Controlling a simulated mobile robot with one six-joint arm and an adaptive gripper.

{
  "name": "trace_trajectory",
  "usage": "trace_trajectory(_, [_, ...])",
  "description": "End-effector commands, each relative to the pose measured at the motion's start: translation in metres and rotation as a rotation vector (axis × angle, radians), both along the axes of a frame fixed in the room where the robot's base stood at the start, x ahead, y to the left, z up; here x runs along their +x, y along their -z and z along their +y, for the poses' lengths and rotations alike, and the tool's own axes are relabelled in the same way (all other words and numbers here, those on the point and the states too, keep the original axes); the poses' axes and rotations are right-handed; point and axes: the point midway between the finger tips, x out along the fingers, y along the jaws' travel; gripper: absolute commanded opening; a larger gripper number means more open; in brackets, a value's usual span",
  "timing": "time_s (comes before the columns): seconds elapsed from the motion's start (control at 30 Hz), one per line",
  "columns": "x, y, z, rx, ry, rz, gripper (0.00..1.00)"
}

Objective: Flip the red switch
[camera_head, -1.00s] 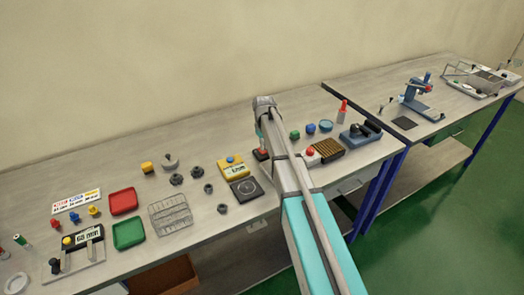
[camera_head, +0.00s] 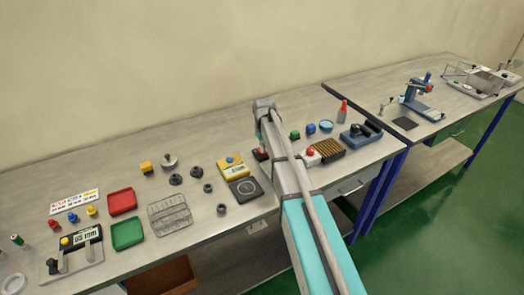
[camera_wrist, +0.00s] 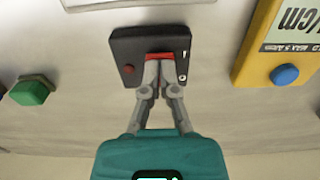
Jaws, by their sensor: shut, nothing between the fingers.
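The red switch (camera_wrist: 159,56) is a red rocker set in a dark box on the bench. In the wrist view the box (camera_wrist: 125,48) carries a small red round spot on its left and white marks on its right. My gripper (camera_wrist: 158,68) is shut and empty, its fingertips at the near edge of the red rocker and covering part of it. I cannot tell how firmly they touch. In the head view the switch box (camera_head: 259,155) is a small dark shape beside my arm, mostly hidden by it.
A yellow meter (camera_wrist: 258,45) with a blue button stands right of the box in the wrist view. A green hexagonal knob (camera_wrist: 30,91) lies to its left. In the head view a wooden ribbed block (camera_head: 329,150) and a red-topped bottle (camera_head: 343,111) stand right of my arm.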

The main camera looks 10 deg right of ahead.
Motion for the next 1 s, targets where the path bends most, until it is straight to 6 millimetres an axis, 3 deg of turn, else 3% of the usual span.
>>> trace_trajectory(0.53, [0.000, 0.002, 0.000, 0.000, 0.000, 0.000, 0.00])
trace_trajectory(1.0, [0.000, -0.023, 0.001, 0.000, -0.001, 0.000, 0.00])
